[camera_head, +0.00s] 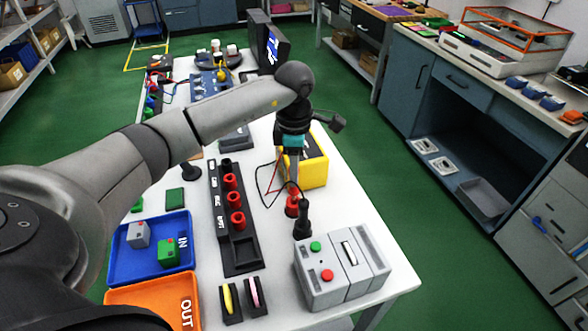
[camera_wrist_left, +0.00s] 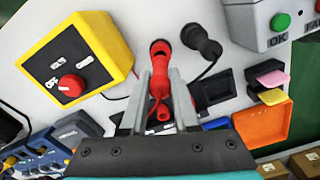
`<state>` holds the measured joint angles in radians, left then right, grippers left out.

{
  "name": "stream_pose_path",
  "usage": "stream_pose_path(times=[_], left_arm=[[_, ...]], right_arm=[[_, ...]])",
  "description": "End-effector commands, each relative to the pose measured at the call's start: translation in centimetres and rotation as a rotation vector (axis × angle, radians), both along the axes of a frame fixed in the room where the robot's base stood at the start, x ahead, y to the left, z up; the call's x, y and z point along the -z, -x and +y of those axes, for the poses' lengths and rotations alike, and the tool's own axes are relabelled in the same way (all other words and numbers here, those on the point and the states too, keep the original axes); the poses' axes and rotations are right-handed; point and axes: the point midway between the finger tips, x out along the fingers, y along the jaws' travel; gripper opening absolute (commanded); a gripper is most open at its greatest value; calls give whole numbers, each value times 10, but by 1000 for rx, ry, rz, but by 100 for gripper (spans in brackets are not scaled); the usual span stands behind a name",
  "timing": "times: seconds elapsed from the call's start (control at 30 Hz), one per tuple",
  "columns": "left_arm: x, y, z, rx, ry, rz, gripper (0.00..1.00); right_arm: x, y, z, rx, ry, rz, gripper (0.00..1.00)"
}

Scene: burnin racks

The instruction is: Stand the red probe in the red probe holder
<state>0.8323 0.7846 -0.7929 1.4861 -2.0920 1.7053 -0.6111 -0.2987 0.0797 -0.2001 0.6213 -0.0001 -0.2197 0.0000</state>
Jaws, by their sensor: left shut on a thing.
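My left gripper (camera_head: 292,182) points down over the white table and is shut on the red probe (camera_wrist_left: 160,82). In the left wrist view the probe sits between the two fingers (camera_wrist_left: 161,88). The red probe holder (camera_head: 292,206) is a small red cup directly below the gripper; it also shows in the wrist view (camera_wrist_left: 160,47), just beyond the fingertips, in line with the probe. I cannot tell whether the probe's tip is inside the cup or above it. The black probe (camera_head: 303,208) stands upright in its black holder beside it. My right gripper is not in view.
A yellow meter (camera_head: 314,168) with a red knob stands close behind the gripper, with loose leads. A grey box with buttons (camera_head: 340,268) is in front. A black rack with red sockets (camera_head: 241,254) is left, beside blue (camera_head: 118,262) and orange (camera_head: 150,292) trays.

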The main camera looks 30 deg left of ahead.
Motion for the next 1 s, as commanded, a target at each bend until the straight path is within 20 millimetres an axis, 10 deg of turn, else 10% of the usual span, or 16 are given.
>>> stream_pose_path(times=[1.0], left_arm=[[12, 0, 0, 0, -1, 0, 0]], right_arm=[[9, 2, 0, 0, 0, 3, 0]])
